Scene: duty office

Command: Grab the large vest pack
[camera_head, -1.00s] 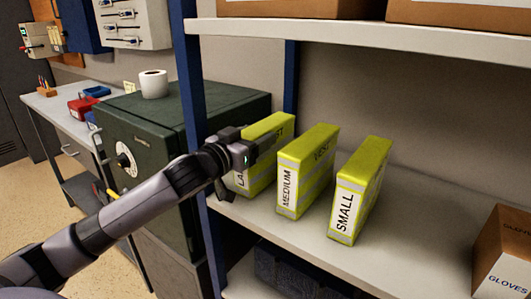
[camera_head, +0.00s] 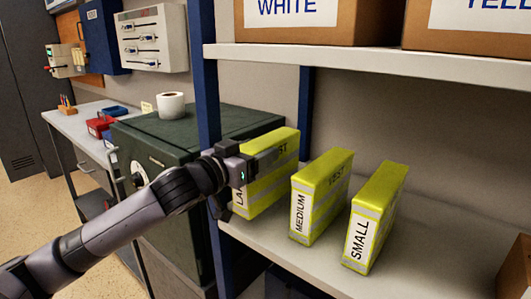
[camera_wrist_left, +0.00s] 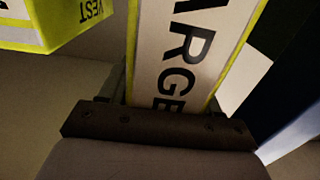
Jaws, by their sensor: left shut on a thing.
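The large vest pack (camera_head: 272,180) is a yellow-green box with grey bands and a white label. It stands upright on the shelf at the left end of a row of three packs. My left gripper (camera_head: 246,172) is shut on it, covering part of its label. In the left wrist view the label reading "ARGE" (camera_wrist_left: 185,50) rises from between the jaws of my left gripper (camera_wrist_left: 160,112). The medium pack (camera_head: 321,195) and small pack (camera_head: 375,217) stand to its right, apart from it. My right gripper is not in view.
The blue shelf post (camera_head: 207,100) is close to the left of my gripper. The upper shelf (camera_head: 380,60) with cardboard boxes is above. Another carton (camera_head: 515,270) is at the lower right.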

